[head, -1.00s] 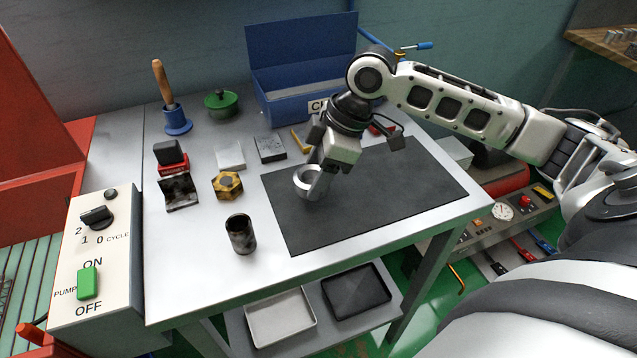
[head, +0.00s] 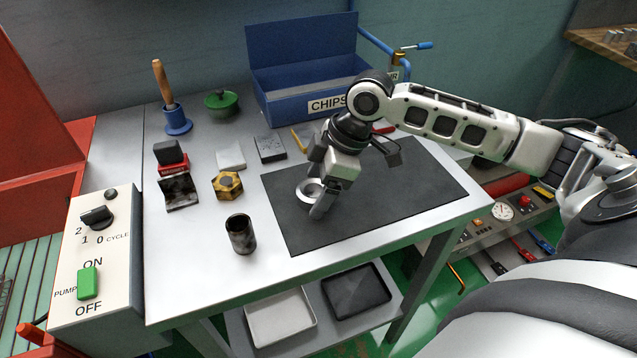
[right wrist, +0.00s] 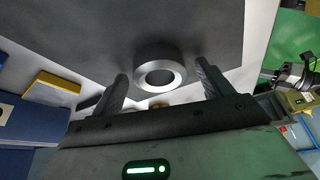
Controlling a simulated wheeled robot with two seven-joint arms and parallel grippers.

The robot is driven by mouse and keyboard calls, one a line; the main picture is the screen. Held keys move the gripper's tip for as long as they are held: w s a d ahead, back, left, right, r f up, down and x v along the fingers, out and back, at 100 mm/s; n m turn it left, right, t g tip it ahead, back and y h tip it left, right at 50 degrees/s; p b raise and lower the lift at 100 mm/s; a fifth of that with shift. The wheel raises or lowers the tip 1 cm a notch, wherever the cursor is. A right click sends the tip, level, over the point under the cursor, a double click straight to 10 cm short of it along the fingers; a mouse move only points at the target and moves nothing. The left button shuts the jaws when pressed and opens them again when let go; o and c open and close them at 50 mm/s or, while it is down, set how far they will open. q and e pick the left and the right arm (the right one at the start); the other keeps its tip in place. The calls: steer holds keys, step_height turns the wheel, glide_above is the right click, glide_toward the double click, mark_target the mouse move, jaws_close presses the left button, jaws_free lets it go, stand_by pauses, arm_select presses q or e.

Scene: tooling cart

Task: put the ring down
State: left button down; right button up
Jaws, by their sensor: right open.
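The metal ring (head: 301,196) sits on the dark mat (head: 420,195), near its left part. It also shows in the right wrist view (right wrist: 158,58), standing on the mat between the two spread fingers. My right gripper (head: 315,188) is open at the ring, with a gap on each side of it in the right wrist view (right wrist: 162,72). In the head view the gripper hides part of the ring. My left gripper is in neither view.
A dark cup (head: 240,236) and a yellow hex nut (head: 228,185) stand left of the mat. Blocks, a brush stand (head: 177,121) and the blue chips bin (head: 300,65) are further back. The right half of the mat is clear.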

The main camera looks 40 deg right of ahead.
steer(key=v, duration=1.2)
steer(key=shift+p, duration=0.35)
steer(key=shift+s, duration=0.1)
